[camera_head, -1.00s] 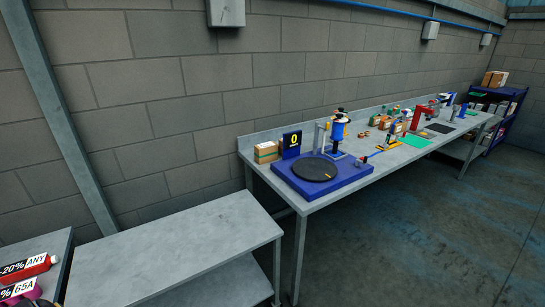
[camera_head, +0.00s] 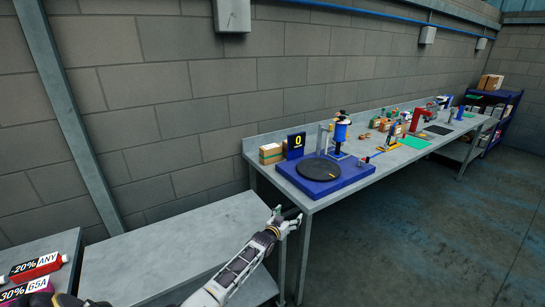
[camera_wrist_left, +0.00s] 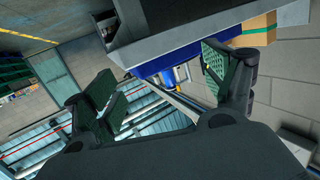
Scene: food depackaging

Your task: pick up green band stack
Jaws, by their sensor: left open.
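The green band stack (camera_head: 271,154) looks like a small pile of tan boxes with a thin greenish band. It stands at the near left end of the long grey table, against the wall, beside the black display with a yellow 0. A tan box with a green stripe (camera_wrist_left: 257,29) also shows at the upper right of the left wrist view. My left gripper (camera_head: 289,214) is open and empty by the table's near left corner, in front of the stack and apart from it. Its spread fingers show in the left wrist view (camera_wrist_left: 158,65). My right gripper is out of view.
A blue base with a black round plate (camera_head: 318,168) stands right of the stack. A blue and white device (camera_head: 341,133) and several small items lie farther along the table. A lower grey table (camera_head: 165,245) at the front left has a bare top. Bottles (camera_head: 38,268) lie at far left.

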